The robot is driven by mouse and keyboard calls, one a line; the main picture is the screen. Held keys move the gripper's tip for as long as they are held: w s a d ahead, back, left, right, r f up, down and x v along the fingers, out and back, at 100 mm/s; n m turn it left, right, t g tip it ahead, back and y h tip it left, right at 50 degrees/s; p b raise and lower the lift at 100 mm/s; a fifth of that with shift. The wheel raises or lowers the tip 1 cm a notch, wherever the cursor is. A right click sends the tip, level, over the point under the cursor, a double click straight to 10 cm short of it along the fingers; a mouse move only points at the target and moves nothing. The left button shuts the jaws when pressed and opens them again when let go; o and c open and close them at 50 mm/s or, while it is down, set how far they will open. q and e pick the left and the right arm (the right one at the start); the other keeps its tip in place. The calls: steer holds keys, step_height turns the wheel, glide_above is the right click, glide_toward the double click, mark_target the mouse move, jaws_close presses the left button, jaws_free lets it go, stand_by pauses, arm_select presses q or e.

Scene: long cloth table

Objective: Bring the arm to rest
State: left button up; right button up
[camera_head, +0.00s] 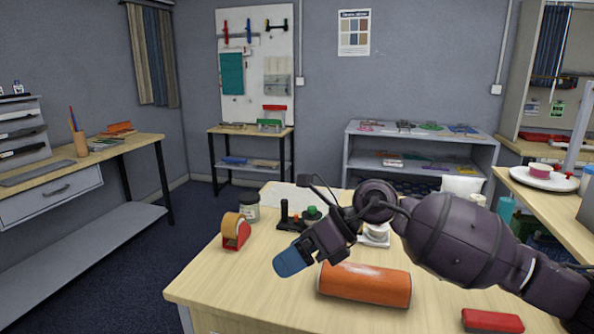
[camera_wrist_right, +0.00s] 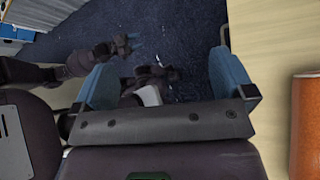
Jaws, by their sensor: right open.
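My right arm reaches in from the right over the table (camera_head: 215,275) in the head view. My right gripper (camera_head: 291,262), with blue fingertips, is at the arm's end, left of the orange cylinder and apart from it. In the right wrist view my right gripper (camera_wrist_right: 166,82) has its two blue fingers wide apart with nothing held between them; dark floor shows beyond. My left arm is not in the head view.
An orange cylinder (camera_head: 365,286) lies on the table below my right forearm; it also shows in the wrist view (camera_wrist_right: 307,130). A red tape dispenser (camera_head: 236,232), a jar (camera_head: 249,208) and a red block (camera_head: 492,321) are nearby. The table's front left is bare.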

step_height(320, 180, up, 7)
steer(key=m+t+y, duration=0.6)
steer(key=m+y, duration=0.4)
steer(key=m, duration=0.2)
steer(key=d+f+m+t+h, duration=0.6)
steer(key=d+f+m+h, duration=0.2)
steer(key=f+m, duration=0.45)
steer(key=d+f+m+t+h, duration=0.65)
steer(key=d+f+m, duration=0.25)
steer(key=m, duration=0.6)
steer(key=s+d+f+m+g+h, duration=0.3)
steer(key=s+d+f+m, duration=0.1)
steer(key=s+f, duration=0.7)
steer(key=s+d+f+m+g+h, duration=0.3)
steer(key=s+d+f, duration=0.4)
steer(key=s+f, duration=0.4)
steer(key=s+m+g, duration=0.1)
steer(key=s, duration=0.3)
steer(key=shift+f, duration=0.3)
